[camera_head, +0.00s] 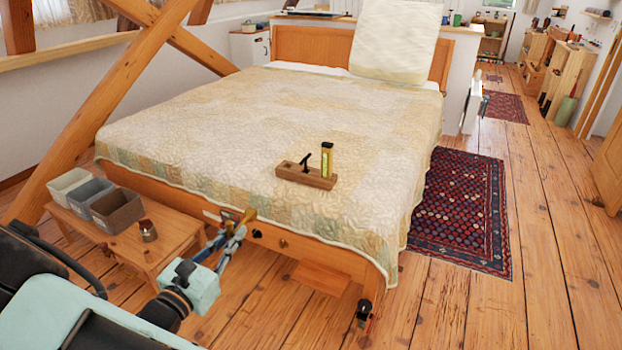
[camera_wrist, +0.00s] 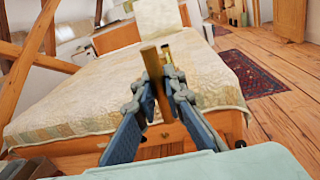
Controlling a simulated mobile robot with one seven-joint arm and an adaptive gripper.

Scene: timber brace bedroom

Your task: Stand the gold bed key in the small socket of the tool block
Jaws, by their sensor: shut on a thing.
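My gripper (camera_head: 236,228) is at the foot of the bed, in front of its footboard. It is shut on the gold bed key (camera_head: 248,214), whose end stands up beyond the fingertips. In the wrist view the key (camera_wrist: 152,60) rises between the fingers of my gripper (camera_wrist: 158,98). The wooden tool block (camera_head: 292,173) lies on the quilt near the bed's foot, to the right of and beyond my gripper. I cannot make out the small socket. In the wrist view the key largely hides the block.
The quilted bed (camera_head: 230,130) fills the middle. A low wooden bench (camera_head: 160,252) at left holds several open bins (camera_head: 118,210) and a small dark jar (camera_head: 148,231). A timber brace (camera_head: 90,110) slants up at left. A red rug (camera_head: 462,210) and open floor lie right.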

